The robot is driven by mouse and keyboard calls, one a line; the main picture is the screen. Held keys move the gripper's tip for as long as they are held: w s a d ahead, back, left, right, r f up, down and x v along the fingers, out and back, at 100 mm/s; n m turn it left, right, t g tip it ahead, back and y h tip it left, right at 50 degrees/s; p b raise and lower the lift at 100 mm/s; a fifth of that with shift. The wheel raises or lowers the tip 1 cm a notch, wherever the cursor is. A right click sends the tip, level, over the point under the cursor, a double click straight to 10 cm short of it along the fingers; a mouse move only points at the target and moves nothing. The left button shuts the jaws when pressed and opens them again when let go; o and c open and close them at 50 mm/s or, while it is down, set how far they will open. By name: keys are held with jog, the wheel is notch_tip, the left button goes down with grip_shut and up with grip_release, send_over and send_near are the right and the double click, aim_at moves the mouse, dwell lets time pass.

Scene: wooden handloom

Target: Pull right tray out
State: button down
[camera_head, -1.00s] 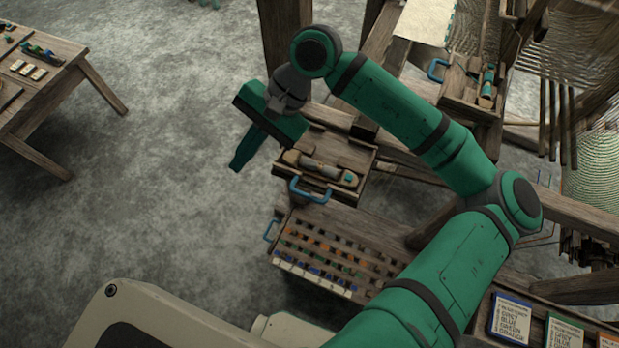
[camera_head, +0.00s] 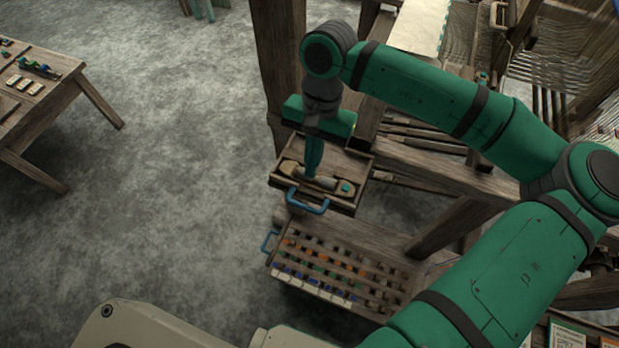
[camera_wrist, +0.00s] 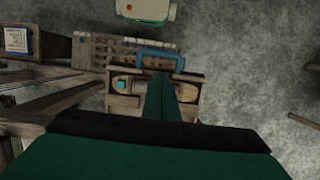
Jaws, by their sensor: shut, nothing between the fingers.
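A wooden tray (camera_head: 342,160) with a blue handle (camera_head: 308,203) on its front sits at the loom's near corner. A pale wooden shuttle-like piece (camera_head: 342,187) lies in it. My gripper (camera_head: 311,174) is shut and empty, pointing down over the tray, behind the handle. In the wrist view the shut fingers (camera_wrist: 161,80) lie over the tray (camera_wrist: 124,103), with their tips near the blue handle (camera_wrist: 160,54). I cannot tell whether they touch anything. A second handled tray farther back is mostly hidden by my arm now.
Below the tray is a wooden rack (camera_head: 395,262) with rows of coloured pegs and a blue side handle (camera_head: 269,241). A loom post (camera_head: 279,60) rises behind. A side table (camera_head: 60,100) stands at the left. Open floor (camera_head: 180,170) lies between.

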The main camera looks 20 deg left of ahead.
send_over(307, 194)
jog(key=x, duration=0.5)
jog(key=w+x, duration=0.1)
jog(key=x, duration=0.1)
jog(key=shift+d+f, duration=0.15)
jog(key=shift+f, duration=0.25)
jog(key=shift+s+d+f, duration=0.15)
jog(key=shift+f, duration=0.25)
jog(key=shift+s+d+f, duration=0.1)
jog(key=shift+d+f, duration=0.05)
jog(key=shift+f, duration=0.25)
jog(key=shift+s+a, duration=0.1)
jog(key=shift+s, duration=0.05)
